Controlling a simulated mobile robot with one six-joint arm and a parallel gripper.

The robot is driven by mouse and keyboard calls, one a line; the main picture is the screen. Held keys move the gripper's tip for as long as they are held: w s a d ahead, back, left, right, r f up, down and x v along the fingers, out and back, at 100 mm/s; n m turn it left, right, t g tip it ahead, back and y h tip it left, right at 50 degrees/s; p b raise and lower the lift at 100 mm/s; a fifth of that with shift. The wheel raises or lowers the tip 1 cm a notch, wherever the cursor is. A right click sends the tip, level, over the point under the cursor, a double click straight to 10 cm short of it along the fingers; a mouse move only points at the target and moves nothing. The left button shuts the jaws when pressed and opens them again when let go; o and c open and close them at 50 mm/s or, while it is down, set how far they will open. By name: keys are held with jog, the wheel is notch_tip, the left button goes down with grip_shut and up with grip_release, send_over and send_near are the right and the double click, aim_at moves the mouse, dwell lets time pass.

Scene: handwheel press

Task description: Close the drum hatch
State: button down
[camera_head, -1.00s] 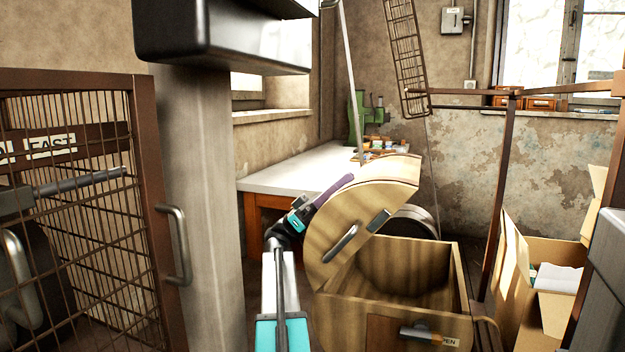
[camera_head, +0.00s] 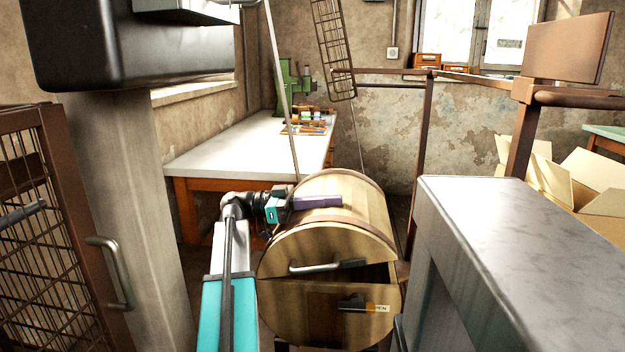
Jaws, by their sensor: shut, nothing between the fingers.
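The wooden drum (camera_head: 290,318) stands in the lower middle of the head view. Its curved hatch lid (camera_head: 361,210) lies low over the drum body. A dark wedge-shaped gap (camera_head: 378,274) shows between lid and body at the right of the front face. The lid has a metal handle (camera_head: 314,267). A dark latch lever (camera_head: 352,302) sits on the body beside an orange and white label reading "PEN". My gripper (camera_head: 340,201), with purple fingers, is shut and empty. It lies against the lid's upper left part; exact contact is hard to tell.
A large grey metal block (camera_head: 520,240) stands close on the right. A brown mesh door (camera_head: 60,220) and grey post (camera_head: 135,200) are on the left. A white-topped workbench (camera_head: 240,148) stands behind, and open cardboard boxes (camera_head: 590,180) at the right.

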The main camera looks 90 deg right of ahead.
aim_at(314, 211)
jog(key=s+f+t+p, duration=0.1)
jog(key=s+f+p, duration=0.1)
jog(key=shift+s+a+f+t, duration=0.1)
jog(key=shift+s+f+t, duration=0.05)
jog(key=shift+s+t, duration=0.25)
jog(key=shift+s+f+t+p, duration=0.2)
jog(key=shift+s+f, duration=0.05)
jog(key=shift+f, duration=0.25)
jog(key=shift+s+f+t+p, duration=0.2)
jog(key=shift+s+f, duration=0.05)
jog(key=shift+f, duration=0.2)
jog(key=shift+w, duration=0.15)
jog(key=shift+w+d+r+p, duration=0.2)
jog(key=shift+w+p, duration=0.2)
jog(key=shift+w, duration=1.4)
jog(key=shift+w+d+r+p, duration=0.15)
jog(key=shift+w+p, duration=0.25)
jog(key=shift+w, duration=1.4)
jog(key=shift+r, duration=0.1)
